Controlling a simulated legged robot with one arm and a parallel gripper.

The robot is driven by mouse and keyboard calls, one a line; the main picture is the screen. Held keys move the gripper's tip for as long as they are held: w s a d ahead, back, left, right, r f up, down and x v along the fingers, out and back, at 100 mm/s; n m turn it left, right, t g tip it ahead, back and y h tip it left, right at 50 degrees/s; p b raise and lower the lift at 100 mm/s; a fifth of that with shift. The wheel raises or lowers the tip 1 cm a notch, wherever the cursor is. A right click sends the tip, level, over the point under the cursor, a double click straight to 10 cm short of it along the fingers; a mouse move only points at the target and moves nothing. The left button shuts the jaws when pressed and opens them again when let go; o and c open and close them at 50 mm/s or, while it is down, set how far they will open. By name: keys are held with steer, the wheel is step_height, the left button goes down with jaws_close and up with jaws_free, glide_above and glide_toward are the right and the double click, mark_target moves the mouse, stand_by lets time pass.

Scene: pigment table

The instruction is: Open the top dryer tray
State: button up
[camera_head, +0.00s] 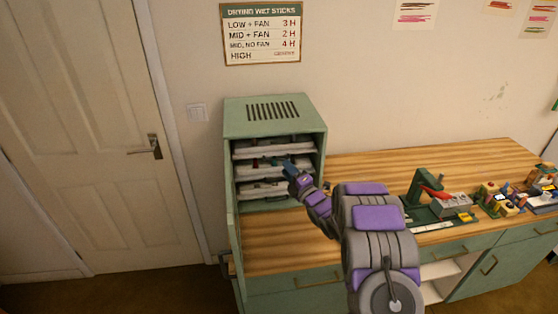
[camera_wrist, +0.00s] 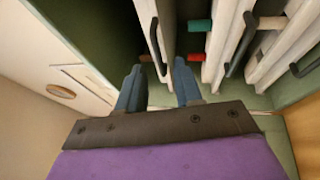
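The green dryer cabinet (camera_head: 274,117) stands at the left end of the counter, its front open on several stacked pale trays. The top dryer tray (camera_head: 262,152) is inside the cabinet. In the wrist view the picture is turned sideways; the leftmost tray (camera_wrist: 142,20) appears to be the top one, with a dark bar handle (camera_wrist: 156,45). My gripper (camera_head: 280,163) is at the cabinet's front. Its two blue fingers (camera_wrist: 159,72) are apart, and the handle's lower end shows between their tips. I cannot tell whether they touch it.
Lower trays (camera_wrist: 236,40) with similar dark handles lie close beside the fingers. Red and green stick ends show among them. The wooden counter (camera_head: 400,158) is clear behind my arm. A green device (camera_head: 424,186) and small clutter stand to the right. A room door (camera_head: 95,110) is at left.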

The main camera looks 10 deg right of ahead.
mark_target(278, 159)
steer(key=shift+x, duration=3.35)
steer(key=shift+c, duration=0.4)
jaws_close()
